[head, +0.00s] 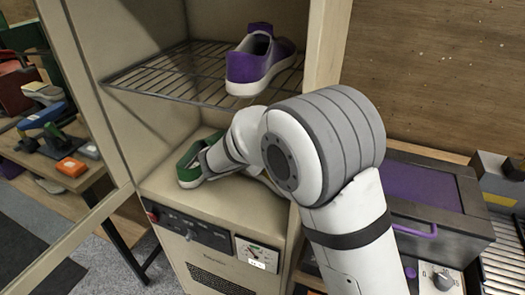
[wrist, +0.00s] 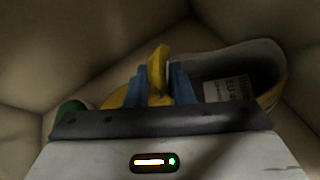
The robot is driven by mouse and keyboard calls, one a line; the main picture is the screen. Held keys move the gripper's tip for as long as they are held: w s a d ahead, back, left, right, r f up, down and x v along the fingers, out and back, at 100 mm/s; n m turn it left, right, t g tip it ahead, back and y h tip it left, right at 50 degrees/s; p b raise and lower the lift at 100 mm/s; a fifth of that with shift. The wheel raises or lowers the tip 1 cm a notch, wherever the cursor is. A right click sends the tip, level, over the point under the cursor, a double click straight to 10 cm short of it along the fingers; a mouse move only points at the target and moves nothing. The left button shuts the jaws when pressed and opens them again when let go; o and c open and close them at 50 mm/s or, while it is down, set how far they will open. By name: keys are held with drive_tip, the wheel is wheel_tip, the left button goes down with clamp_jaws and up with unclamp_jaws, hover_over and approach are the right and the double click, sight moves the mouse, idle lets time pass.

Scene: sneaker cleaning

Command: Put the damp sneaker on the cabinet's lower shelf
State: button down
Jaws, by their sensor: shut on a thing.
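In the wrist view my gripper (wrist: 160,85) has its blue fingers closed on the yellow tongue of a sneaker (wrist: 272,92) with a grey inside and a white size label. A green patch (wrist: 72,112) shows at the left; I cannot tell whether it belongs to that sneaker. In the head view a green sneaker with a pale sole (head: 188,170) is at the cabinet's lower shelf, beside my gripper's end, partly hidden by my arm. I cannot tell whether the held sneaker touches the shelf (head: 165,193). A purple sneaker (head: 250,70) sits on the wire shelf above.
The wire shelf (head: 150,82) lies above my gripper. The cabinet's side walls (head: 110,110) enclose the lower space. A control panel (head: 195,232) is below it. A grey box with a purple lid (head: 420,185) stands at right, and a cluttered bench (head: 60,180) at left.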

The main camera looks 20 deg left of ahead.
drive_tip(key=shift+f+b, duration=0.3)
drive_tip(key=c, duration=1.2)
unclamp_jaws()
drive_tip(key=shift+b+v, duration=0.35)
drive_tip(key=shift+v, duration=3.55)
